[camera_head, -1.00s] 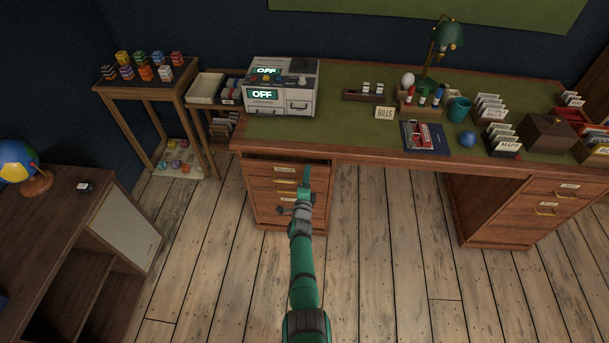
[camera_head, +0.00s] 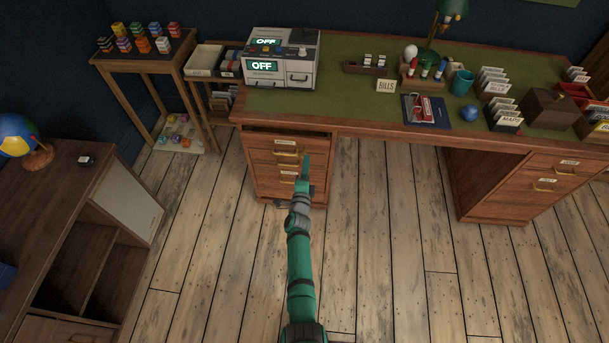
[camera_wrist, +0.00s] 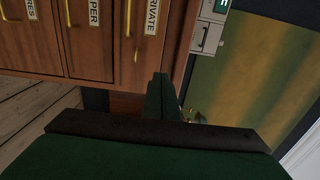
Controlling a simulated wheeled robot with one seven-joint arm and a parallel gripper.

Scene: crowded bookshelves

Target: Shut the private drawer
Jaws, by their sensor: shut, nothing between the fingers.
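The private drawer (camera_head: 270,151) is the top drawer of the desk's left pedestal, with a brass handle and a pale label. Its PRIVATE label and handle show in the wrist view, where its front (camera_wrist: 148,57) appears sideways. A dark gap shows under the desktop above it; I cannot tell how far out it stands. My gripper (camera_head: 306,160) is shut and empty, by the right side of the drawer front. Its fingertips also show in the wrist view (camera_wrist: 160,83), near the PRIVATE label's end; contact is unclear.
Other labelled drawers, one ending in PER (camera_wrist: 88,40), lie below the private one. A grey machine (camera_head: 282,62) reading OFF stands on the desk (camera_head: 340,112) above. A wooden cabinet (camera_head: 50,200) stands at the left. The floor (camera_head: 400,230) between the pedestals is clear.

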